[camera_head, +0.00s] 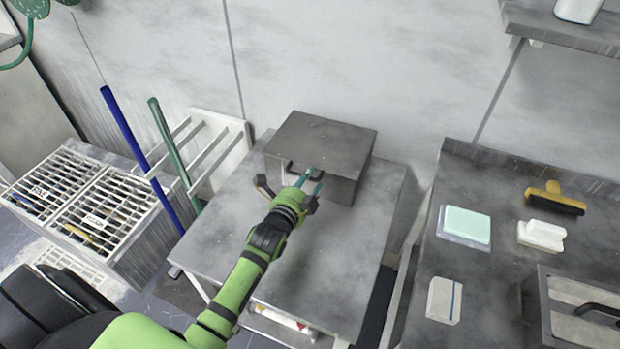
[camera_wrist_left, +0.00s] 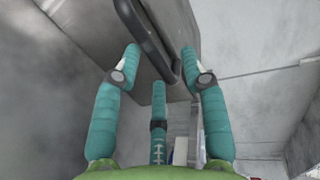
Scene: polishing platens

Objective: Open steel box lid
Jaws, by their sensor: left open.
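The steel box (camera_head: 345,185) is a grey block at the back of a small steel table. Its flat lid (camera_head: 325,140) looks shut. A dark handle is on its front face, partly hidden by my fingers in the head view. In the left wrist view the dark bar handle (camera_wrist_left: 148,38) runs down from the top between the fingertips. My left gripper (camera_head: 305,181) is at the front of the box, its teal fingers spread open. In the left wrist view the open left gripper (camera_wrist_left: 158,60) has fingers either side of the handle's lower end, not closed on it. My right gripper is not in view.
The small table (camera_head: 330,265) is bare in front of the box. A right-hand bench (camera_head: 480,280) holds a green pad (camera_head: 467,225), a yellow-handled brush (camera_head: 555,198) and white blocks. A white rack (camera_head: 225,150) and blue and green poles stand left of the table.

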